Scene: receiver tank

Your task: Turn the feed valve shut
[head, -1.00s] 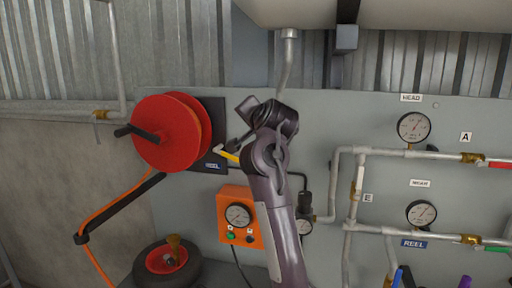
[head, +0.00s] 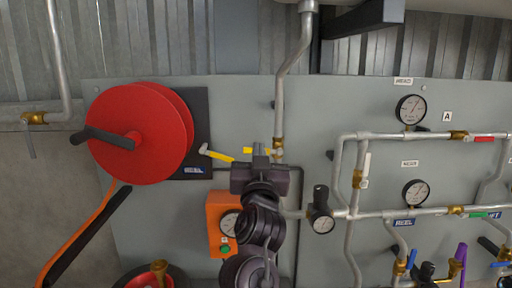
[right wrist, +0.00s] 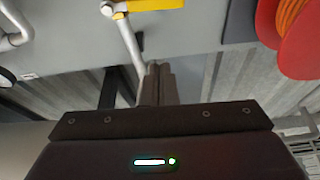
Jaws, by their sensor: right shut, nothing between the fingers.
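A brass valve (head: 279,147) sits low on the grey pipe that comes down from the tank. A yellow handle (head: 250,150) shows just left of it, lying about level. The right wrist view, which is upside down, shows a yellow handle (right wrist: 155,5) beside the pipe at the top edge. My right gripper (head: 261,150) points up in front of the handle and hides part of it. Its fingers (right wrist: 160,82) are together and empty, apart from the handle in the right wrist view. Whether they touch the pipe I cannot tell. My left gripper is out of view.
A red hose reel (head: 140,134) stands out from the panel at the left. An orange box (head: 219,222) is below. Gauges and pipes (head: 395,135) fill the right side.

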